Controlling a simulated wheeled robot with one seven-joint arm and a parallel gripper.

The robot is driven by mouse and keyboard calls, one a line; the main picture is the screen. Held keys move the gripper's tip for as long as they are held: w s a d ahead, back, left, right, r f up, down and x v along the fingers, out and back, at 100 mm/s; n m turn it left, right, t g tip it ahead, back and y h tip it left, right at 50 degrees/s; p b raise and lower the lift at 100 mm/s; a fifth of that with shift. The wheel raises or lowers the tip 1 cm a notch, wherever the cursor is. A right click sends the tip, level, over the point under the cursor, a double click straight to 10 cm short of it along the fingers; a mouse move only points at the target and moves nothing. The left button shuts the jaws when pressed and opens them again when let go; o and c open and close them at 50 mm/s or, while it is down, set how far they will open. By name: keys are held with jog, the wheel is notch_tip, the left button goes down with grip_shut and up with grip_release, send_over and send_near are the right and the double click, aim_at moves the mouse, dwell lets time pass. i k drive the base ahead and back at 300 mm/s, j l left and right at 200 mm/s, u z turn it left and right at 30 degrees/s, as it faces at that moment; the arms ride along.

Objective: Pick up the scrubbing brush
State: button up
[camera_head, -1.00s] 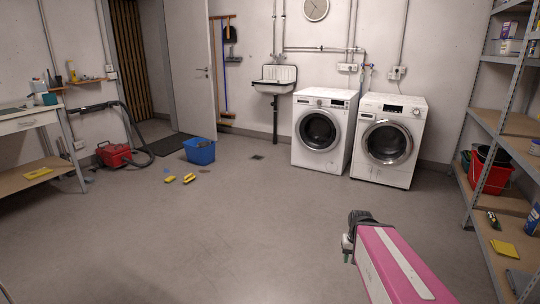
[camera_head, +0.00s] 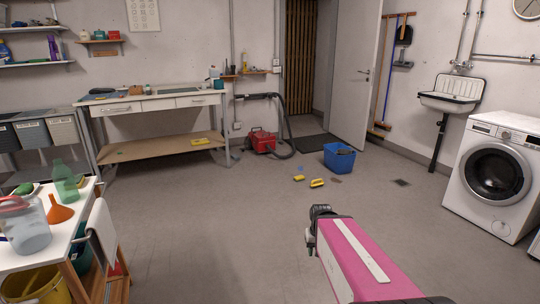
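Two small yellow items lie on the floor in front of the blue bucket (camera_head: 339,160). The right one (camera_head: 317,183) is longer and looks like a scrubbing brush, but it is too small to be sure. The left one (camera_head: 299,178) is smaller and lies apart from it. A small brown object (camera_head: 136,90) on the workbench could also be a brush; I cannot tell. My gripper (camera_head: 312,236) is at the lower middle, at the end of my pink arm, well short of the yellow items. Its fingers are mostly hidden, and I cannot tell whether they are open.
The floor between my gripper and the yellow items is clear. A red vacuum (camera_head: 263,141) with a hose stands behind them. A workbench (camera_head: 160,103) is at the back left. A washing machine (camera_head: 495,172) stands right.

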aim_at(313, 184)
jog(key=i+u, duration=0.2)
jog(key=i, duration=1.5)
jog(key=i+z, duration=0.2)
jog(key=i, duration=0.25)
jog(key=i+j+z, duration=0.1)
jog(key=i+z, duration=0.15)
jog(key=i, duration=0.15)
jog(key=i+j+z, duration=0.2)
jog(key=i, duration=0.25)
jog(key=i+j+z, duration=0.25)
jog(key=i, duration=0.15)
jog(key=i+j+z, duration=0.25)
jog(key=i+z, duration=0.2)
jog(key=i+j+z, duration=0.4)
